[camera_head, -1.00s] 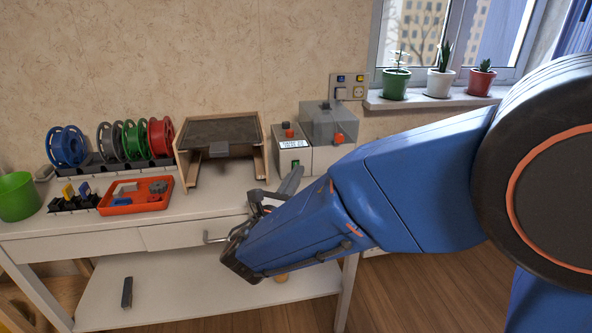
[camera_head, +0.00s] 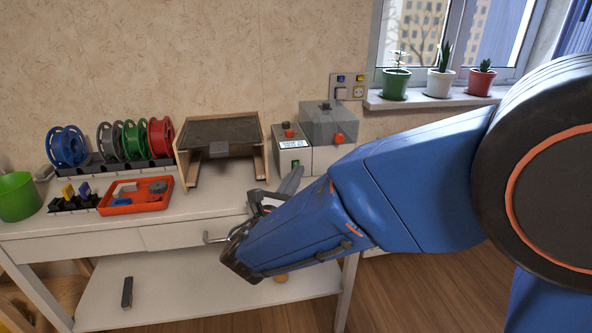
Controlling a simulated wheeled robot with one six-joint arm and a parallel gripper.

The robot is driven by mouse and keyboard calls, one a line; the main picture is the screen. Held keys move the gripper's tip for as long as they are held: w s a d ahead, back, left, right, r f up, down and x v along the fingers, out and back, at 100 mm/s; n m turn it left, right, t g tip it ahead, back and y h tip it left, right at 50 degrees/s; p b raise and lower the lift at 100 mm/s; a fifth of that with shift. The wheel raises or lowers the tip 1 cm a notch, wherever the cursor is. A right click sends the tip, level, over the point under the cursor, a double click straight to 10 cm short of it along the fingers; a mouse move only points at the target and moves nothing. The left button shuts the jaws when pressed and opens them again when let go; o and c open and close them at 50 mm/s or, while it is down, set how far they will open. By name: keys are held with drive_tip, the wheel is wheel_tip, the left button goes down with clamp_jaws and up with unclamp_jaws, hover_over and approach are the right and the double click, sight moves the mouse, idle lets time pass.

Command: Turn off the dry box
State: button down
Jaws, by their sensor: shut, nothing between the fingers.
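A light grey box, seemingly the dry box (camera_head: 288,146), stands on the table against the wall, right of the wooden case. It has a small white label or display on its front, a red knob on top and a small green switch (camera_head: 295,163) low on its front. A grey box with a red-orange knob (camera_head: 338,138) stands right beside it, and I cannot tell if the two are one unit. My gripper (camera_head: 294,174) is shut and empty, its grey fingers pointing up in front of the dry box, just below the switch. Whether they touch it is unclear. My arm hides the lower right of the boxes.
An open wooden case (camera_head: 222,140) with a dark top stands left of the dry box. Colored spools (camera_head: 136,139), an orange tray (camera_head: 136,204) and a green cup (camera_head: 18,196) are farther left. Potted plants (camera_head: 440,82) line the sill. Wall switches and a socket (camera_head: 349,87) are behind.

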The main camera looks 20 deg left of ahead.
drive_tip(key=shift+w, duration=0.1)
drive_tip(key=shift+w+a+f, duration=0.2)
drive_tip(key=shift+w+a+f, duration=0.1)
drive_tip(key=shift+w+a, duration=0.2)
drive_tip(key=shift+w, duration=0.25)
idle(1.6)
drive_tip(key=shift+s+d, duration=0.25)
drive_tip(key=shift+s, duration=0.05)
drive_tip(key=shift+s+d, duration=0.1)
drive_tip(key=shift+s, duration=0.2)
drive_tip(key=shift+s+d+r, duration=0.4)
drive_tip(key=shift+s, duration=0.25)
drive_tip(key=shift+s+d+r, duration=0.4)
drive_tip(key=shift+s+d, duration=0.05)
drive_tip(key=shift+s, duration=0.25)
drive_tip(key=shift+s+d+r, duration=0.4)
drive_tip(key=shift+s, duration=0.25)
